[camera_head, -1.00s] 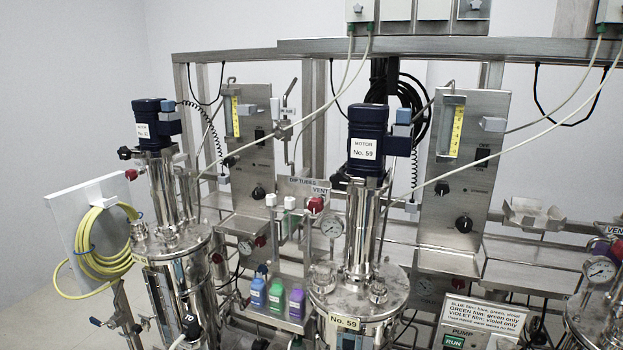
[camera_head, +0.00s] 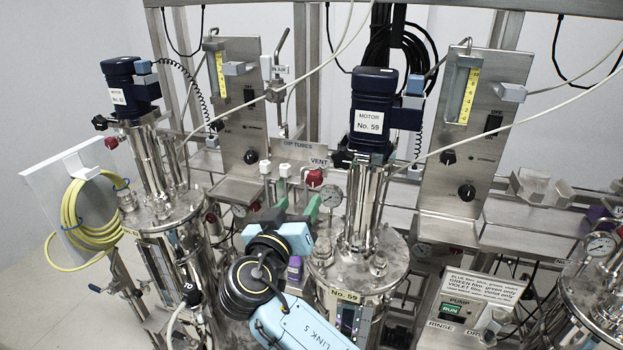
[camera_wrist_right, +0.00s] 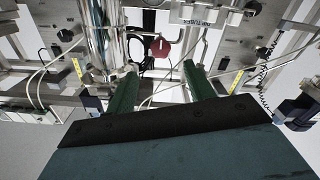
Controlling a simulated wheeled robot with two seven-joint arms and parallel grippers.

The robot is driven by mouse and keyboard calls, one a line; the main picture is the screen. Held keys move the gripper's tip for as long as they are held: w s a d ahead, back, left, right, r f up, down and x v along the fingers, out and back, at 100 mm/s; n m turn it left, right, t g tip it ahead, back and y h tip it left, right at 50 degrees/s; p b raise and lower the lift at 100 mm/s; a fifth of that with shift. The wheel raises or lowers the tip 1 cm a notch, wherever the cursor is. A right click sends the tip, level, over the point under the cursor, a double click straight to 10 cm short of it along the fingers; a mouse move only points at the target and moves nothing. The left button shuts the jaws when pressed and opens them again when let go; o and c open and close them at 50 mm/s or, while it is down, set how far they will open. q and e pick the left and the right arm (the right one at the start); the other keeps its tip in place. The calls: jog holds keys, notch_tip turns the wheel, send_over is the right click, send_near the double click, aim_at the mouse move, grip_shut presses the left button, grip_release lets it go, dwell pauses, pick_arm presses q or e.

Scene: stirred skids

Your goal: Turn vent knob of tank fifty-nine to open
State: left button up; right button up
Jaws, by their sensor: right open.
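The vent knob (camera_head: 314,178) is a red knob below the VENT label (camera_head: 319,162), left of the column of tank fifty-nine (camera_head: 392,262). The tank carries a No. 59 tag (camera_head: 345,295), and its dark blue motor (camera_head: 375,118) reads No. 59. My right gripper (camera_head: 298,191) is open, its green fingers pointing up toward the knob from the near side. In the right wrist view the knob (camera_wrist_right: 162,47) shows beyond the gap between the open fingertips (camera_wrist_right: 160,68), apart from them. My left gripper is not in view.
White-capped dip tubes (camera_head: 284,170) stand just left. A pale hose crosses above.

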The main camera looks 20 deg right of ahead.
aim_at(313, 181)
jog(key=p+x, duration=0.1)
jog(key=x, duration=0.7)
jog(key=shift+w+d, duration=0.4)
jog(key=shift+w, duration=0.15)
jog(key=c, duration=1)
